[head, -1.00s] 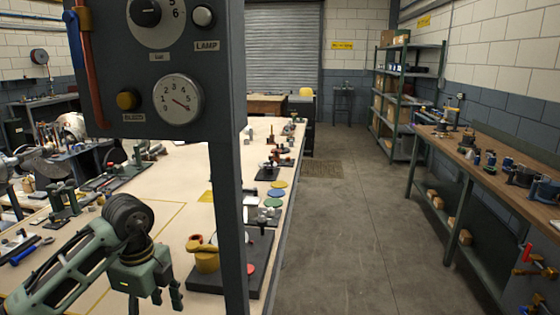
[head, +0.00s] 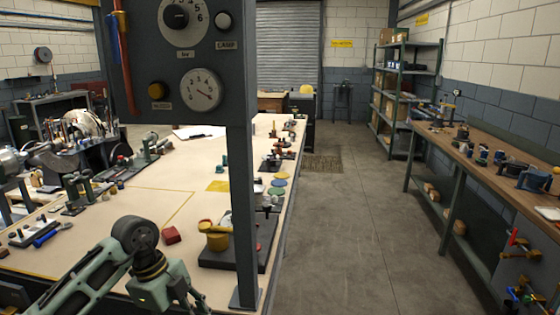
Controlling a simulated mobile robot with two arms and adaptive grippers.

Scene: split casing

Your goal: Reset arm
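My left arm enters the head view from the bottom left. My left gripper (head: 166,298) hangs below its wrist joint at the bottom edge, above the near part of the pale workbench (head: 130,215). Its fingertips are cut off or too unclear to judge, and I see nothing held in it. A yellow round part (head: 215,238) sits on a dark base plate (head: 245,258), to the right of the gripper and apart from it. My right gripper is not in view.
A grey control panel (head: 185,60) on a post (head: 243,200) stands close in front. Clear concrete floor (head: 345,225) runs between this bench and the wooden right bench (head: 480,165). Shelving (head: 403,90) stands behind.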

